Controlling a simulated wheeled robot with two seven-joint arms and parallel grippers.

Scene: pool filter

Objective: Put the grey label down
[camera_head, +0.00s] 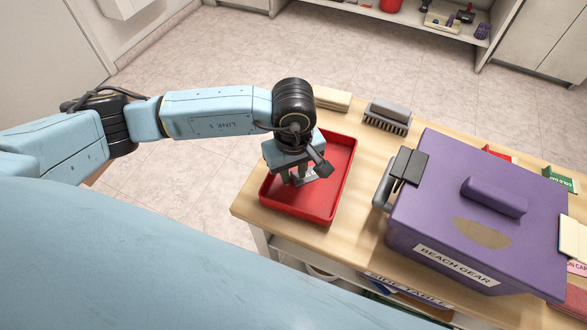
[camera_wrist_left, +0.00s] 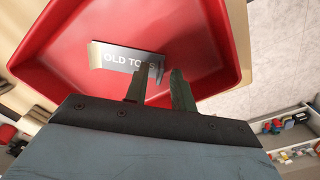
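The grey label (camera_wrist_left: 120,57), lettered "OLD TOYS" in white, is in the red tray (camera_wrist_left: 62,88). In the left wrist view its right end passes behind one fingertip of my left gripper (camera_wrist_left: 160,74). The fingers are a little apart, and the label's face is turned toward the camera, not edge-on between them. In the head view my left gripper (camera_head: 301,178) points down into the red tray (camera_head: 347,165), with part of the label (camera_head: 309,173) showing at its fingertips. Whether label and fingers touch is unclear. My right gripper is not in view.
A purple lidded box (camera_head: 430,205) lettered "BEACH GEAR" stands right of the tray, with a black and grey tool (camera_head: 409,165) at its left edge. A brush (camera_head: 387,116) and a pale block (camera_head: 332,98) lie behind the tray. Bare wooden tabletop (camera_head: 367,187) shows between tray and box.

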